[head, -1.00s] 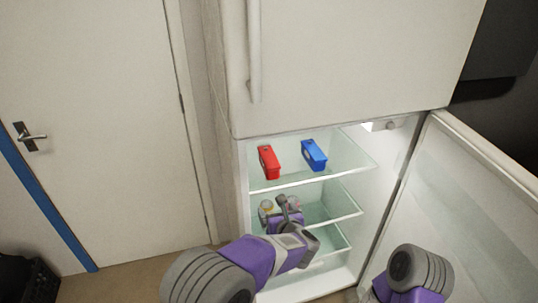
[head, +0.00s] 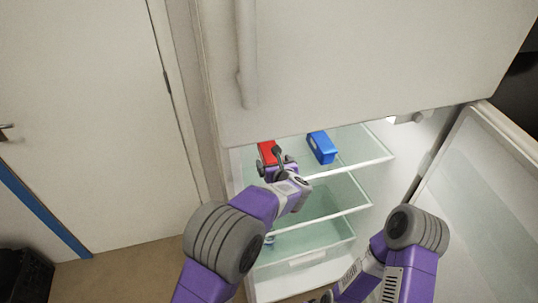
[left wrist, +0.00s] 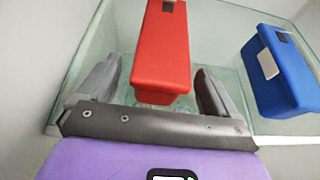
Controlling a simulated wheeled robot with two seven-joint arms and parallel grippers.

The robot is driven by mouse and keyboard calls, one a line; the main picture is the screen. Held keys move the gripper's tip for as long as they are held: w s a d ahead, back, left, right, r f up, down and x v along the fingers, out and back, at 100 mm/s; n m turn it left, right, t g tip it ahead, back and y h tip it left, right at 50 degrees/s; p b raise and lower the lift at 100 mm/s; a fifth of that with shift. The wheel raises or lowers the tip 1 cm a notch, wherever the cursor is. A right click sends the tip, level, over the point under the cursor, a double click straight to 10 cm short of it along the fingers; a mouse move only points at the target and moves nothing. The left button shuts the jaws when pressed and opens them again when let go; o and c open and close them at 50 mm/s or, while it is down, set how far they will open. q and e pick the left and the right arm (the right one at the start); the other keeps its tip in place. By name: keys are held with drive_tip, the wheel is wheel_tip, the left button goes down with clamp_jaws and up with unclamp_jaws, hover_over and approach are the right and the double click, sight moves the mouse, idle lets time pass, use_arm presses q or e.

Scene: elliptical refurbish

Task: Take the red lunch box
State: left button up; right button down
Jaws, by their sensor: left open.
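The red lunch box (head: 268,152) stands on the top glass shelf of the open fridge, at the left. It also shows in the left wrist view (left wrist: 162,55). My left gripper (head: 270,163) is open in front of it. In the left wrist view its fingers (left wrist: 156,90) lie on either side of the box's near end, with a gap on both sides. In the head view the gripper hides the lower part of the box. My right arm shows at the lower right of the head view, but its gripper jaws cannot be made out.
A blue lunch box (head: 321,147) stands on the same shelf (head: 362,150), to the right of the red one. It also shows in the left wrist view (left wrist: 280,72). Lower shelves and a drawer lie below. The open fridge door (head: 487,190) stands at the right.

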use_arm(q)
drive_tip(key=shift+x, duration=0.85)
drive_tip(key=c, duration=1.3)
drive_tip(key=shift+r, duration=0.1)
drive_tip(key=shift+c, duration=0.4)
drive_tip(key=shift+r, duration=0.1)
